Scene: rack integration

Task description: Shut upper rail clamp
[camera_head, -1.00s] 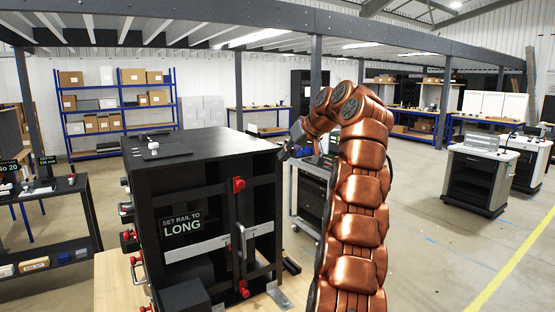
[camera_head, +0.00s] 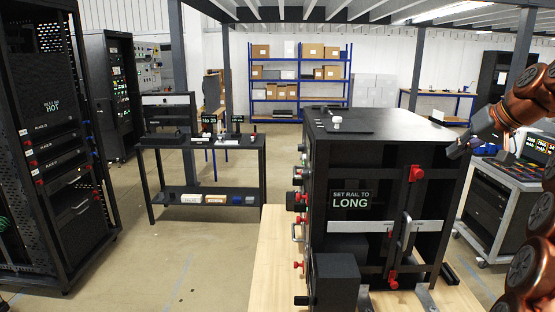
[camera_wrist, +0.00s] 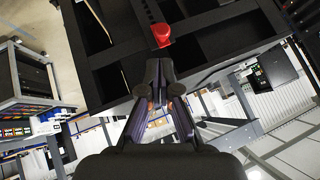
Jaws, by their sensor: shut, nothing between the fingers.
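A black rack cabinet (camera_head: 385,133) stands on a wooden bench. The upper red clamp (camera_head: 416,173) is on its front face, near the top of an upright. It shows in the wrist view as a red knob (camera_wrist: 162,35) just beyond my fingertips. A lower red clamp (camera_head: 393,280) is near the bottom front. My gripper (camera_head: 458,149) is at the cabinet's upper right edge, right of the upper clamp. In the wrist view my gripper (camera_wrist: 158,72) has its fingertips together, empty, with a visible gap to the knob. I cannot tell the clamp's position.
A silver rail (camera_head: 357,226) crosses the front, with an upright handle (camera_head: 407,232) beside it. A sign (camera_head: 351,200) reads "SET RAIL TO LONG". A grey cart (camera_head: 503,200) stands close on the right. A dark box (camera_head: 336,280) is at the front left. Open floor lies left of the bench.

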